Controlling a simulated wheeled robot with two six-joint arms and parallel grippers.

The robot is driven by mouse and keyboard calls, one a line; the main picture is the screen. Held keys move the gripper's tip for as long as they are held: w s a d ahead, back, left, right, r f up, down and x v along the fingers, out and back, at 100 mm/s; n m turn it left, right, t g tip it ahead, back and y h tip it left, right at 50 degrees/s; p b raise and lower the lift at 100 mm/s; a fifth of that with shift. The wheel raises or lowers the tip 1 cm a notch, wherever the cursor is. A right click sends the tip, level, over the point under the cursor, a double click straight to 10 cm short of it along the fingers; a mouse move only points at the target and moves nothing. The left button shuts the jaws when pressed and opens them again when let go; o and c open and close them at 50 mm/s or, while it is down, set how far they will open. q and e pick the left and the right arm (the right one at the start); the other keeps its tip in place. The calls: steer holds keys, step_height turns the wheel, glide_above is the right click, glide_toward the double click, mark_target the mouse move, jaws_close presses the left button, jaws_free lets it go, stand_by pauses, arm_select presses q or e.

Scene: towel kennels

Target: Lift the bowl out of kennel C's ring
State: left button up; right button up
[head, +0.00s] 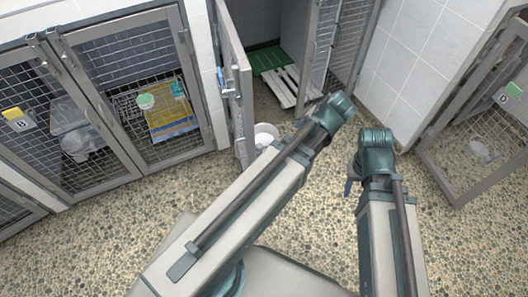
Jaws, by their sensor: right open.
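A white bowl (266,133) shows beside the lower part of an open mesh door (238,90) at the middle kennel. It is partly hidden by my left arm, and I cannot make out the ring around it. No letter C is readable on this kennel. My right gripper (350,183) shows only in small part beside its wrist, right of the bowl and apart from it; it is open and I see nothing in it. My left arm reaches across from the lower left, and its gripper is hidden beyond the wrist.
The middle kennel holds a green mat (267,59) and a white slatted board (290,84). Closed mesh kennels stand at left, one with a yellow towel (172,121) and a green-and-white bowl (145,101). Another mesh door (480,130) stands at right. The pebbled floor is clear.

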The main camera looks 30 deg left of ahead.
arm_select(q)
steer(key=w+a+f+t+y+b, duration=0.1)
steer(key=w+a+f+b, duration=0.2)
steer(key=f+b, duration=0.6)
steer(key=w+a+f+y+b, duration=0.1)
steer(key=w+a+f+b, duration=0.1)
steer(key=f+b, duration=0.8)
steer(key=shift+w+a+f+t+b, duration=0.2)
steer(key=shift+w+a+t+b, duration=0.25)
steer(key=shift+w, duration=0.4)
steer(key=shift+f, duration=0.1)
